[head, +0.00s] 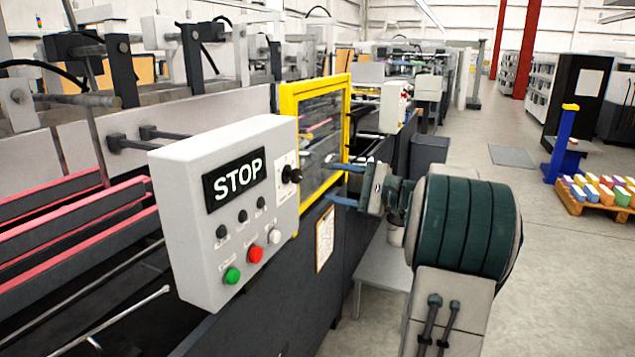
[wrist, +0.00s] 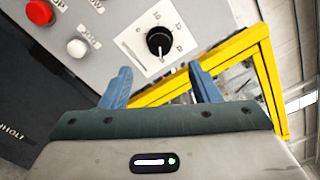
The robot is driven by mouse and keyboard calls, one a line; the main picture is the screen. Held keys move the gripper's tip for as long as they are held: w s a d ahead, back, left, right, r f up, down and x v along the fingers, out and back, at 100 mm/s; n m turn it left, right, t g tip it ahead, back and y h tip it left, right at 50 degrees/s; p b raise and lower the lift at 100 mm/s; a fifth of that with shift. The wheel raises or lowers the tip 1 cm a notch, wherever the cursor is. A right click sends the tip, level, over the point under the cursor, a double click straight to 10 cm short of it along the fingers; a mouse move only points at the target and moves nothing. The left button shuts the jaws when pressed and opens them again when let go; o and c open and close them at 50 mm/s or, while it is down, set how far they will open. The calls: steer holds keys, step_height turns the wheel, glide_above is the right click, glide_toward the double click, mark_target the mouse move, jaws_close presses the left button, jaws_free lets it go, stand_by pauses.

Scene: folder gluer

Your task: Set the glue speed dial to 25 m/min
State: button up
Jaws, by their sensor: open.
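The glue speed dial is a black knob (head: 291,174) on a white scale plate, on the right part of the white control box (head: 170,220). In the wrist view the dial (wrist: 159,41) is ahead of my gripper, with a light pointer mark on it; the scale numbers are too small to read surely. My gripper (head: 345,185) has two blue fingers, open and empty, to the right of the dial in the head view. In the wrist view the fingers of my gripper (wrist: 160,85) stand apart below the dial, not touching it.
The box has a STOP display (head: 235,180), a green button (head: 232,275), a red button (head: 255,254), a white button (head: 274,236) and several small black knobs. A yellow-framed guard (head: 348,120) stands right behind the box. Open floor (head: 560,270) lies to the right.

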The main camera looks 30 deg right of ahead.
steer(key=shift+v, duration=2.3)
steer(key=shift+a, duration=0.1)
steer(key=s+a+f+n+g+p, duration=0.1)
steer(key=a+f+n+g, duration=0.15)
steer(key=a, duration=0.35)
steer(key=s+a+f+n+g+h+p, duration=0.1)
steer(key=s+a+g, duration=0.15)
steer(key=a, duration=0.45)
steer(key=a+f+n+g+p, duration=0.1)
steer(key=a+g, duration=0.2)
steer(key=a, duration=0.3)
steer(key=s+a+f+n+g+h+p, duration=0.1)
steer(key=s+a+f+n+h, duration=0.1)
steer(key=s, duration=0.4)
steer(key=s+a+f+n+g+h+p, duration=0.1)
steer(key=s+a+f+n+h, duration=0.1)
steer(key=s+n, duration=0.4)
steer(key=s+a+f+n+g+h+p, duration=0.1)
steer(key=s+a+f+n+h+p, duration=0.1)
steer(key=s+a+n+h, duration=0.2)
steer(key=s+h, duration=0.2)
steer(key=s, duration=0.1)
steer(key=shift+f, duration=0.3)
